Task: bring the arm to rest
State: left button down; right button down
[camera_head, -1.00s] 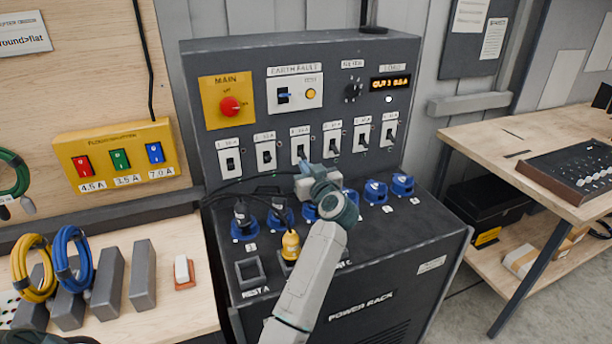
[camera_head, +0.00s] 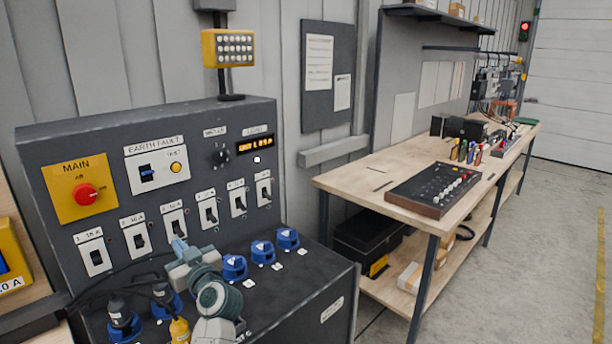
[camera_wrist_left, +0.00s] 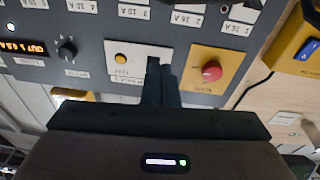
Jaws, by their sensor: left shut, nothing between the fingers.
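My left gripper (camera_head: 179,246) is in front of the lower part of the grey power rack (camera_head: 345,262), below its row of breaker switches (camera_head: 174,224). In the left wrist view, its dark fingers (camera_wrist_left: 161,75) are together and empty. They point at the rack's panel and overlap the earth fault switch in the picture. I cannot tell from this how far apart they are. My forearm covers part of the rack's top ledge. My right gripper is not in view.
Blue sockets (camera_head: 263,252) and a yellow plug (camera_head: 180,330) with dark cables sit close around the gripper. The red main knob (camera_head: 86,195) is up left. A wooden bench (camera_head: 345,178) with a black control box (camera_head: 447,187) stands right. Open floor lies further right.

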pick_arm(q)
jog(key=s+d+r+m+t+h, duration=0.2)
jog(key=s+d+m+t+h, duration=0.35)
jog(key=t, duration=0.35)
jog(key=s+d+f+m+g+h, duration=0.3)
jog(key=s+d+f+m+h, duration=0.65)
jog(key=h, duration=0.55)
jog(key=s+a+f+g+y, duration=0.2)
jog(key=s+f+g+y, duration=0.1)
jog(key=s+f+g, duration=1.05)
jog(key=s+a+f+n+g+y, duration=0.1)
jog(key=s+a+f+n+y, duration=0.15)
jog(key=s, duration=0.45)
jog(key=s+a+f+n+g+y, duration=0.1)
jog(key=s+a+f+n+y, duration=0.15)
jog(key=s, duration=0.35)
jog(key=a+f+g+b, duration=0.1)
jog(key=a+f, duration=0.1)
jog(key=f, duration=1.4)
jog(key=a+f+b, duration=0.1)
jog(key=a+f, duration=0.1)
jog(key=f, duration=1.5)
jog(key=s+f+g, duration=0.1)
jog(key=s+f, duration=1.8)
jog(key=shift+a+f+h+b, duration=0.35)
jog(key=shift+a+h+b, duration=0.05)
jog(key=shift+h, duration=0.05)
